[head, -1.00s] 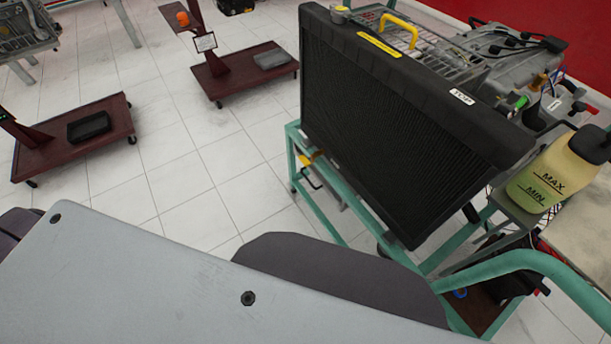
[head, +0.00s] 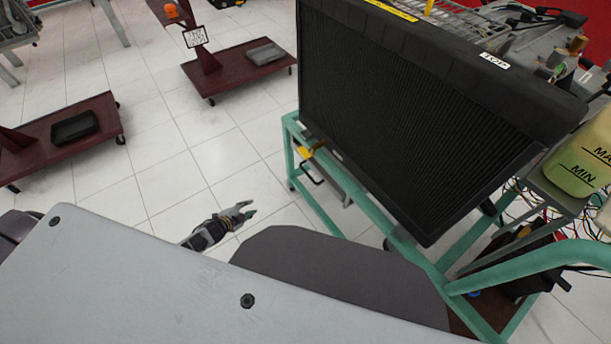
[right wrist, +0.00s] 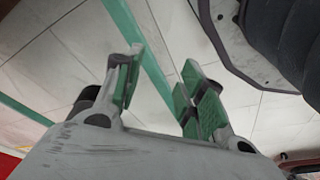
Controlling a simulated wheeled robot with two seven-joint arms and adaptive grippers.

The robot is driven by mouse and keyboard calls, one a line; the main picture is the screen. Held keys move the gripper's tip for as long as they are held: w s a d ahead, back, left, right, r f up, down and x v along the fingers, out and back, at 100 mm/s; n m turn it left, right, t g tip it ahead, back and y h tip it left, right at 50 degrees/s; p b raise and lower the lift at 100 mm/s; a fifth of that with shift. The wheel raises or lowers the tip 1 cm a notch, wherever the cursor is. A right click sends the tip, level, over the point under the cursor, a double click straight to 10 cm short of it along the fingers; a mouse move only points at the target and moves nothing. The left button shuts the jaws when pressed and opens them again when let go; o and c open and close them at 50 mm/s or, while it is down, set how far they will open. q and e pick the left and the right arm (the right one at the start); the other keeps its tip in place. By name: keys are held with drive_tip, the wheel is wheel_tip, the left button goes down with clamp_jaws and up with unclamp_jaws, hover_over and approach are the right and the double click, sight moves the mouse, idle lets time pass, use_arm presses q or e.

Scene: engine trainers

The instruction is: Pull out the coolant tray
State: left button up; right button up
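Under the radiator (head: 400,110), a grey tray (head: 342,184) sits within the green stand. Only its end shows, with a black wire handle (head: 313,173) and a yellow piece (head: 306,152) by the stand's left rail. My left gripper (head: 247,209) is low in the head view, left of the tray and clearly apart from it. Its fingers are parted and empty. My right gripper (right wrist: 158,85) shows only in the right wrist view. Its green-padded fingers are spread, with nothing between them and a green bar beyond.
The green stand (head: 400,240) carries the radiator, the engine and a coolant bottle (head: 580,165) at right. Dark red wheeled bases (head: 70,130) stand at the left and back. Tiled floor (head: 180,175) is clear left of the stand.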

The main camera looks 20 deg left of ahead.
use_arm(q)
drive_tip(key=w+d+r+m+t+h+b, duration=0.2)
drive_tip(key=w+d+r+m+h+b, duration=0.1)
drive_tip(key=w+d+r+m+b, duration=0.3)
drive_tip(key=m+h+b, duration=0.4)
drive_tip(key=m+h, duration=0.1)
drive_tip(key=m, duration=0.1)
approach(306, 171)
drive_tip(key=shift+v, duration=1.9)
use_arm(e)
drive_tip(key=w+a+r, duration=0.1)
drive_tip(key=r, duration=0.7)
drive_tip(key=w+a+r+t+y, duration=0.1)
drive_tip(key=a+r, duration=0.1)
drive_tip(key=r, duration=0.7)
drive_tip(key=shift+a, duration=0.25)
use_arm(q)
drive_tip(key=shift+w+a+f, duration=0.1)
drive_tip(key=shift+w+f, duration=0.1)
use_arm(e)
drive_tip(key=shift+r, duration=0.1)
